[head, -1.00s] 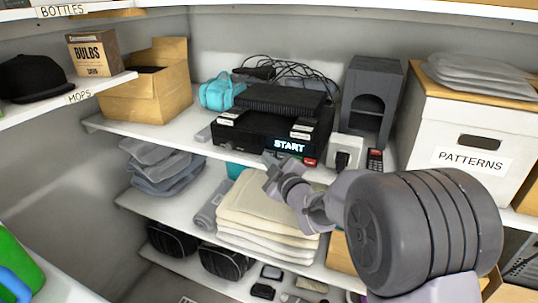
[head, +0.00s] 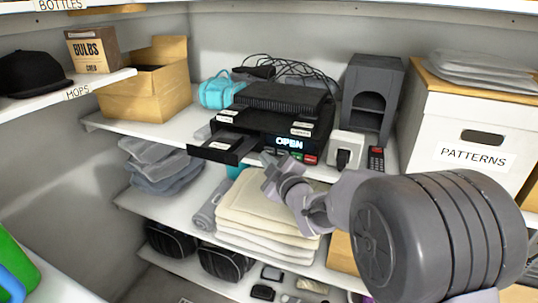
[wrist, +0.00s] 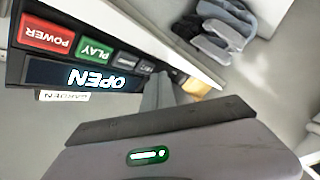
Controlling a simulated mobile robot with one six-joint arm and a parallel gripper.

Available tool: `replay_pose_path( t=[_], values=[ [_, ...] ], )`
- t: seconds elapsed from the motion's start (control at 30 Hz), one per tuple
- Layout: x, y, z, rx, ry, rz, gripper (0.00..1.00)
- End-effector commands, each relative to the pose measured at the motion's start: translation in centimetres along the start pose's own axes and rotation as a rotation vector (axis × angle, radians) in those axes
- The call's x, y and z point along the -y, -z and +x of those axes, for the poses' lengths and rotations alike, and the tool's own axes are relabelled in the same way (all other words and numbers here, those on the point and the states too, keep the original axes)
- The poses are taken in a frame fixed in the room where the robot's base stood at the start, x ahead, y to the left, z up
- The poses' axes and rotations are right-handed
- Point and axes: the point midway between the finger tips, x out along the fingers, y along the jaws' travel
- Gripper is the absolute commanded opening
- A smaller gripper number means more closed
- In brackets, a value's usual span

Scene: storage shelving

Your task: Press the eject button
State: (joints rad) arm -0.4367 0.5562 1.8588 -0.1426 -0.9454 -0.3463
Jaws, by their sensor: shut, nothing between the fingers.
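A black disc player (head: 262,125) sits on the middle shelf, and its lit display (head: 289,142) reads OPEN. Its disc tray (head: 222,148) sticks out at the front left. In the wrist view, upside down, the red POWER button (wrist: 48,36), the green PLAY button (wrist: 97,49) and darker buttons (wrist: 133,62) line up beside the display (wrist: 85,77). The lettering on the darker buttons is too small to read surely. My gripper (head: 267,163) is shut and empty, just in front of the player's lower front edge. It also fills the lower wrist view (wrist: 150,121).
A white socket box (head: 345,150) and a dark remote (head: 376,158) stand right of the player. A teal bag (head: 215,93) and an open cardboard box (head: 150,95) are to the left. Folded cream towels (head: 265,215) lie on the shelf below.

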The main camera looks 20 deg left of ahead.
Motion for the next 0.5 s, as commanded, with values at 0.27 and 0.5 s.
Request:
replay_pose_path(
  t=[0.27,0.5],
  values=[
    [0.3,0.2,-0.3,-0.001,0.000,0.000,0.00],
    [1.7,1.3,-1.9,-0.001,0.001,0.001,0.00]
  ],
)
